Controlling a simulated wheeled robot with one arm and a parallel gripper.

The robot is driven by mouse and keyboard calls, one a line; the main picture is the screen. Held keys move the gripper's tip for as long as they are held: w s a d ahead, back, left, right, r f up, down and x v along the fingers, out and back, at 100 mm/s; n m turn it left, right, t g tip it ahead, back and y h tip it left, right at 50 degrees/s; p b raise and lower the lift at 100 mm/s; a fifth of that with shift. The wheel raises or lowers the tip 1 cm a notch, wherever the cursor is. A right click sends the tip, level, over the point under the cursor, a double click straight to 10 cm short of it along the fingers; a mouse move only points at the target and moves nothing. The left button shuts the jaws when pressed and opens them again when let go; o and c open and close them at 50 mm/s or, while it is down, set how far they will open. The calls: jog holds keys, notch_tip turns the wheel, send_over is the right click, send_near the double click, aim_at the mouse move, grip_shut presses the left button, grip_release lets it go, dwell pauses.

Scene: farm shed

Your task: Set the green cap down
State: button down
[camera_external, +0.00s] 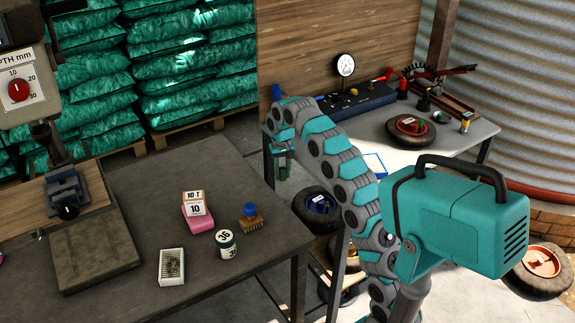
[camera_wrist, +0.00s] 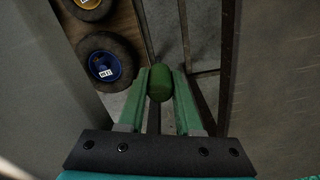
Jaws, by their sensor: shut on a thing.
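In the wrist view the green cap (camera_wrist: 160,83) is between the two green fingers of my gripper (camera_wrist: 161,90), which is shut on it. In the external view my gripper (camera_external: 283,165) points down at the end of the arm, by the right edge of the dark workbench (camera_external: 120,210) and in the gap before the lighter table. The cap is too small to make out clearly there. In the wrist view the floor lies below the cap, with table surfaces to both sides.
A tyre with a blue hub (camera_wrist: 103,65) lies low in the gap. The workbench holds a pink block (camera_external: 198,216), a brush (camera_external: 251,218), a white jar (camera_external: 226,243) and a small white box (camera_external: 171,266). The lighter table (camera_external: 465,140) holds a wheel (camera_external: 411,128) and a blue unit (camera_external: 350,102).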

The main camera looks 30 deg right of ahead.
jog(key=shift+n, duration=0.7)
jog(key=s+a+r, duration=0.2)
jog(key=s+a, duration=0.1)
jog(key=s, duration=0.3)
jog(key=s+a+r+b, duration=0.1)
jog(key=s+a+r, duration=0.1)
jog(key=s, duration=0.3)
jog(key=s+a+r+b, duration=0.1)
jog(key=s+a+r, duration=0.2)
jog(key=s, duration=0.3)
jog(key=shift+s+a+r, duration=0.3)
jog(key=shift+s+r, duration=0.05)
jog(key=shift+r, duration=0.25)
jog(key=s, duration=0.3)
jog(key=s+a+r+b, duration=0.1)
jog(key=s, duration=0.5)
jog(key=shift+s+a+r+b, duration=0.15)
jog(key=shift+s+a+b, duration=0.05)
jog(key=shift+s+b, duration=0.1)
jog(key=s+b, duration=0.1)
jog(key=s, duration=0.9)
jog(key=shift+s+f+n, duration=0.35)
jog(key=shift+s+n, duration=0.05)
jog(key=shift+d, duration=0.1)
jog(key=p, duration=0.2)
send_over(280, 228)
jog(key=shift+s+f, duration=0.1)
jog(key=shift+f, duration=2.2)
jog(key=shift+f, duration=0.2)
